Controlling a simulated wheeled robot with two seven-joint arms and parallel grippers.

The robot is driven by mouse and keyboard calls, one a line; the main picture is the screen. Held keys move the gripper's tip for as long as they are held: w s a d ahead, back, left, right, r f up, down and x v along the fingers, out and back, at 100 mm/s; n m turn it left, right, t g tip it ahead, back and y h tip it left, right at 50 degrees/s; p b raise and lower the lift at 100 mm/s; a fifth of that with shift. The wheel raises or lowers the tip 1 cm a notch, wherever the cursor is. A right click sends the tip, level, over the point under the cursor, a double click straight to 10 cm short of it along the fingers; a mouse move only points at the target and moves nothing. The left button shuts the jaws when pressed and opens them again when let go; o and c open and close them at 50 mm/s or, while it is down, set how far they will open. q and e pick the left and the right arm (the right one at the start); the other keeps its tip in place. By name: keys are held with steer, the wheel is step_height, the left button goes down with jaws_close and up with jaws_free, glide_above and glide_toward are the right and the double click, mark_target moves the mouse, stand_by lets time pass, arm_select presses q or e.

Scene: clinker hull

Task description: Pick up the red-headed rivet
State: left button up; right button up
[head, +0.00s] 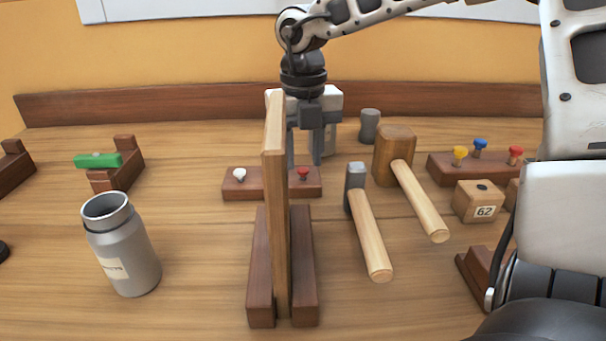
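A red-headed rivet (303,173) stands in a low dark-wood block (262,190), to the right of an upright plank. A white-headed rivet (239,175) stands in the same block, left of the plank. A second red-headed rivet (515,153) is in another block at the right, beside a yellow-headed (460,153) and a blue-headed one (479,146). My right gripper (304,160) points down at the nearer-centre red-headed rivet, its fingers apart and just above or behind it. I cannot tell the exact depth. The plank hides part of the gripper. My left gripper is out of view.
The upright plank (275,200) in its dark stand (261,290) rises in front of the block. Two mallets (368,230) (415,195), a block marked 62 (479,202) and a grey cylinder (370,125) lie right. A grey canister (125,250) and green piece (98,160) stand left.

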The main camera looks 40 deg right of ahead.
mark_target(303, 169)
steer(key=shift+w+f, duration=0.1)
steer(key=shift+f, duration=1.25)
jaws_close()
steer(key=shift+r, duration=0.1)
step_height(303, 169, up, 18)
steer(key=p, duration=0.2)
